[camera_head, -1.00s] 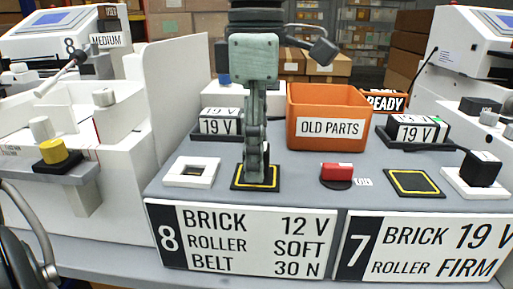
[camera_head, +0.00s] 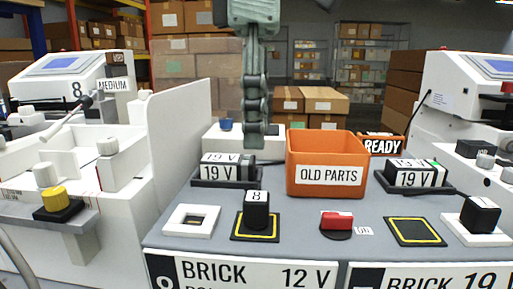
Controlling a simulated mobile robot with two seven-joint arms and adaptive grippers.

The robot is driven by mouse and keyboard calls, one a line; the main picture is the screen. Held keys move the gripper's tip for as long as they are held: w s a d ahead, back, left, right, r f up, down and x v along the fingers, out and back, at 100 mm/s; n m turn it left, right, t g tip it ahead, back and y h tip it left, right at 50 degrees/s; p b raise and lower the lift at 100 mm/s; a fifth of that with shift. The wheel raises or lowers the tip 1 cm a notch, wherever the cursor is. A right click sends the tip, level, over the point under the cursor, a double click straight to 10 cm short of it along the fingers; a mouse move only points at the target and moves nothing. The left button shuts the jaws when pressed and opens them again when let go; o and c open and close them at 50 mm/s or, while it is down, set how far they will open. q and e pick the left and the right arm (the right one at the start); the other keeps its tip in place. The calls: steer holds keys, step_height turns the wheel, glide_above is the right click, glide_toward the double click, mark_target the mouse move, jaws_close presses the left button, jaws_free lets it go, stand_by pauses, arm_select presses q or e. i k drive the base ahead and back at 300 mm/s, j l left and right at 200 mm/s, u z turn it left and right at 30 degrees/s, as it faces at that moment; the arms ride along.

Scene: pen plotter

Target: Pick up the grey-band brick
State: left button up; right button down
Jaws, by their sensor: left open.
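A black-and-white brick marked 19 V (camera_head: 218,172) lies in a dark cradle at the back left of the grey bench. A greyish band seems to show near its right end, but it is small. A second 19 V brick (camera_head: 414,178), with a green band, lies in a cradle at the back right. My left gripper (camera_head: 254,142) hangs pointing down, open and empty, above and slightly right of the left brick. Its fingers look edge-on, so their gap is hidden. My right gripper is not in view.
A black block marked 8 (camera_head: 256,212) stands on a yellow-outlined pad. An orange OLD PARTS bin (camera_head: 326,174) stands right of the left cradle. A white square holder (camera_head: 191,221), a red-topped piece (camera_head: 336,222) and an empty yellow-outlined pad (camera_head: 415,231) are in front.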

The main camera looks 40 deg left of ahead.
mark_target(238, 168)
steer(key=k+l, duration=1.2)
steer(key=k, duration=0.1)
